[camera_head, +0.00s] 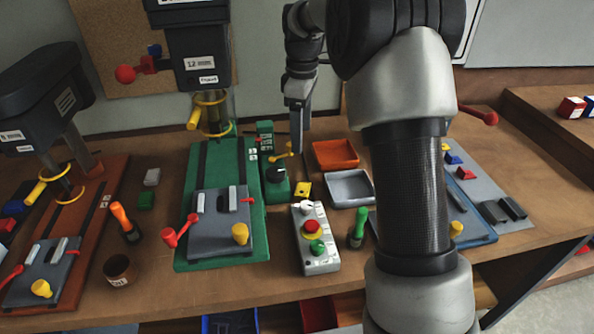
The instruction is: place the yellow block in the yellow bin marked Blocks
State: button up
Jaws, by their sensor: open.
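A small yellow block (303,190) with a dark mark on top lies on the wooden bench, just behind the grey control box. My gripper (298,148) points down above and behind it, near the small green machine, and is apart from the block. The gripper is open, seen side-on, with nothing visible in it. Another small yellow piece (445,147) shows at the right, partly behind my arm. I cannot make out a yellow bin marked Blocks; my arm covers part of the bench and the area below it.
A grey control box (316,252) with a red button stands in front of the block. An orange tray (335,152) and a grey tray (349,188) lie to its right. A green drill base (259,212) stands left. Blue (228,321) and red (318,314) bins show below the front edge.

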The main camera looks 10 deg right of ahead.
send_over(301, 188)
jog(key=f, duration=1.2)
jog(key=shift+w+f, duration=0.35)
jog(key=shift+f, duration=0.05)
jog(key=f, duration=0.2)
jog(key=s+f, duration=0.1)
jog(key=f, duration=0.1)
jog(key=shift+f, duration=0.15)
jog(key=shift+w+f, duration=0.15)
jog(key=shift+f, duration=0.3)
